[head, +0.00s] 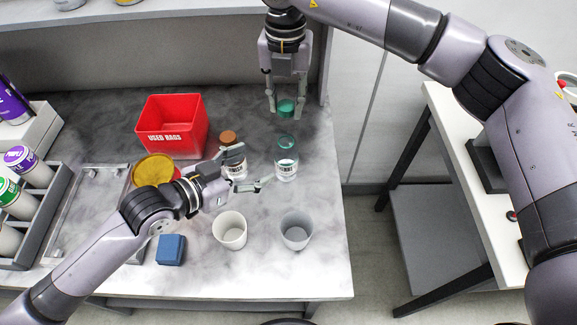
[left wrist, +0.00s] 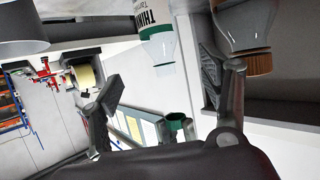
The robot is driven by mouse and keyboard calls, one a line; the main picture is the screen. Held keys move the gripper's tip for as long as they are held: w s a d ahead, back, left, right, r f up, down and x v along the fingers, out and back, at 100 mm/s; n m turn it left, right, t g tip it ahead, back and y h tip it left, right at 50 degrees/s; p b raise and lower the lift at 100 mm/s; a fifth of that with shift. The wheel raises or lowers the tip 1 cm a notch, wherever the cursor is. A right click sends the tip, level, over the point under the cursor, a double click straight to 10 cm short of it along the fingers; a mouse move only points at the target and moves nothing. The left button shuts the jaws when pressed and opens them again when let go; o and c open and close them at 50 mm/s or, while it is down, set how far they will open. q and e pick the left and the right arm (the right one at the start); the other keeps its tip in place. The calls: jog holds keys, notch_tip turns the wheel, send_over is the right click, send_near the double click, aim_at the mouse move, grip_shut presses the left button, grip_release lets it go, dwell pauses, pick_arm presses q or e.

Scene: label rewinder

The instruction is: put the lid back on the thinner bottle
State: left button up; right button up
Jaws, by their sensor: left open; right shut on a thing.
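The thinner bottle (head: 287,163) stands upright on the table, clear with a white label and a greenish open top. It also shows in the left wrist view (left wrist: 158,35), upside down in that picture. My right gripper (head: 286,100) is shut on the green lid (head: 286,108), behind the bottle and apart from it. The lid also shows in the left wrist view (left wrist: 177,122). My left gripper (head: 252,168) is open, with its fingers pointing at the bottle from the left. The bottle appears beyond its fingertips, not gripped.
A brown-capped bottle (head: 232,158) stands just behind my left gripper. Two cups, one white (head: 230,231) and one grey (head: 297,231), stand in front. A red rag bin (head: 172,126), a yellow-topped can (head: 153,170) and a blue block (head: 171,250) are to the left.

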aim_at(278, 156)
pick_arm(q)
jog(key=x, duration=1.2)
jog(key=shift+a+f, duration=0.1)
jog(key=shift+f, duration=0.15)
jog(key=shift+c, duration=0.6)
grip_shut()
dwell(0.4)
